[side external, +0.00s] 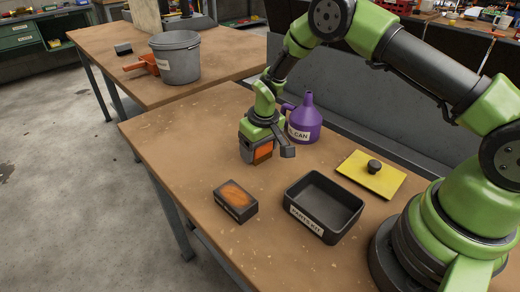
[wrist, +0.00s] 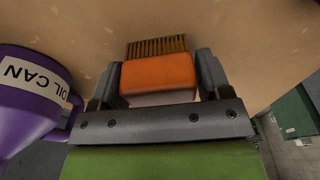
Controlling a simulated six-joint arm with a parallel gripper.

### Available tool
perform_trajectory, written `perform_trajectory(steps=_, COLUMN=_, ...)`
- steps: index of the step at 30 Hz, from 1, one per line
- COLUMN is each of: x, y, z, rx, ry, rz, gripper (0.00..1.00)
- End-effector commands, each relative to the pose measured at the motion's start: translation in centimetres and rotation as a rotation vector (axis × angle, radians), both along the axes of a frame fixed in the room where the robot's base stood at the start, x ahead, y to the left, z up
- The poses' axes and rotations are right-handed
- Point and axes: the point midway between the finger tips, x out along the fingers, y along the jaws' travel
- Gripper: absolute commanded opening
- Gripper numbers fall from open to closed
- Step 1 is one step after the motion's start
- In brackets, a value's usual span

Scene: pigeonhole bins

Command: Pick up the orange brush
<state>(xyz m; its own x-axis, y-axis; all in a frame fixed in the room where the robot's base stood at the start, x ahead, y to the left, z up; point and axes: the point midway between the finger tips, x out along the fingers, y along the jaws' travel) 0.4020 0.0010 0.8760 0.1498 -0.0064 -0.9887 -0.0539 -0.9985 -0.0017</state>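The orange brush (wrist: 157,75) shows in the wrist view as an orange block with a row of brown bristles at its far side. It lies between the two fingers of my gripper (wrist: 160,70), with almost no gap on either side. In the side external view the brush (side external: 263,150) is beneath my gripper (side external: 266,150), partly hidden by it. I cannot tell whether the fingers press on it or whether it touches the table.
A purple oil can (side external: 304,122) stands close behind my gripper. A dark block with an orange top (side external: 235,199), an open black parts tray (side external: 311,222) and a yellow lid (side external: 358,179) lie nearer me. A grey bucket (side external: 175,62) stands on the far table. The table's left part is clear.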

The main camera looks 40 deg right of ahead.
Motion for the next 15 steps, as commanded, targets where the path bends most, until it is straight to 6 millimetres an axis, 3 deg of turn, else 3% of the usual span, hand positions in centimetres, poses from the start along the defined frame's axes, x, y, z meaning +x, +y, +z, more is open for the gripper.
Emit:
perform_trajectory(steps=1, x=0.0, y=0.0, z=0.0, rx=0.000, ry=0.000, rz=0.000, gripper=0.59)
perform_trajectory(steps=4, x=0.0, y=0.0, z=0.0, rx=0.000, ry=0.000, rz=0.000, gripper=0.39)
perform_trajectory(steps=11, x=0.0, y=0.0, z=0.1, rx=0.000, ry=0.000, rz=0.000, gripper=0.40)
perform_trajectory(steps=15, x=0.1, y=0.0, z=1.3, rx=0.000, ry=-0.003, rz=0.000, gripper=0.40)
